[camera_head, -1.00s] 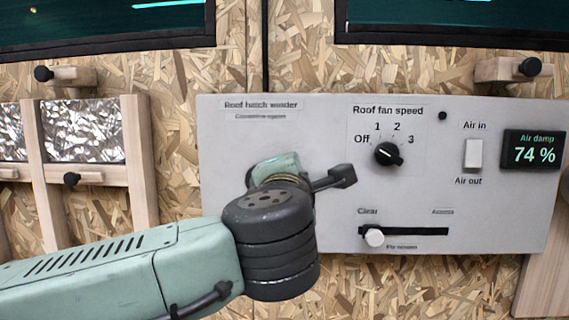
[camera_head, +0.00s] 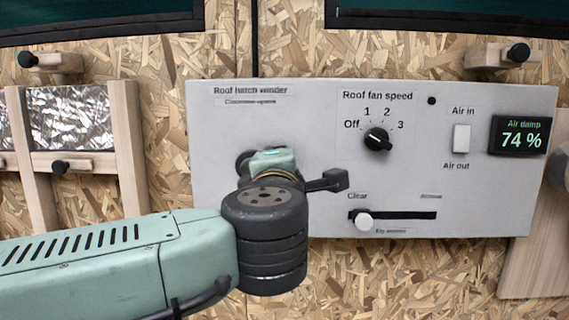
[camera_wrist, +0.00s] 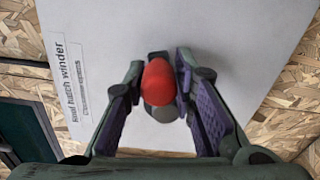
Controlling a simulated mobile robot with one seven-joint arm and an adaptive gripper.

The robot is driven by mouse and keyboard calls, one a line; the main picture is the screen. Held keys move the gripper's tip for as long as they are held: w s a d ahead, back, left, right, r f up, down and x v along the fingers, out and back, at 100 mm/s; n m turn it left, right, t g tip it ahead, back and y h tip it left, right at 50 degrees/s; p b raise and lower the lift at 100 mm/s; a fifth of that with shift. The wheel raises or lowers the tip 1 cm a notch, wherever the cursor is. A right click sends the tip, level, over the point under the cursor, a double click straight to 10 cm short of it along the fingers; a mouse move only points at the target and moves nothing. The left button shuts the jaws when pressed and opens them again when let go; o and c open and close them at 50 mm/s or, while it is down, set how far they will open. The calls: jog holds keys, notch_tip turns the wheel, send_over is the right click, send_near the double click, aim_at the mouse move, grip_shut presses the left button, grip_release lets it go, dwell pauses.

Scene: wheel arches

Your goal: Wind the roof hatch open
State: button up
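The winder's round red knob (camera_wrist: 158,82) shows in the wrist view, with a grey round part (camera_wrist: 165,112) just behind it. My gripper (camera_wrist: 160,75) has its fingers on either side of the red knob, near the tips. The frames do not show clearly whether both pads press on it. In the head view my gripper (camera_head: 268,160) is at the left of the grey panel (camera_head: 220,130), under the label "Roof hatch winder" (camera_head: 250,91). My wrist hides most of the winder there. A dark round part (camera_head: 243,160) shows just left of my gripper.
A wooden frame (camera_head: 128,150) stands left of the panel.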

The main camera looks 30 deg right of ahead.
jog(key=o, duration=0.4)
jog(key=shift+r, duration=0.1)
jog(key=v, duration=0.7)
jog(key=shift+s, duration=0.2)
jog(key=shift+a, duration=0.15)
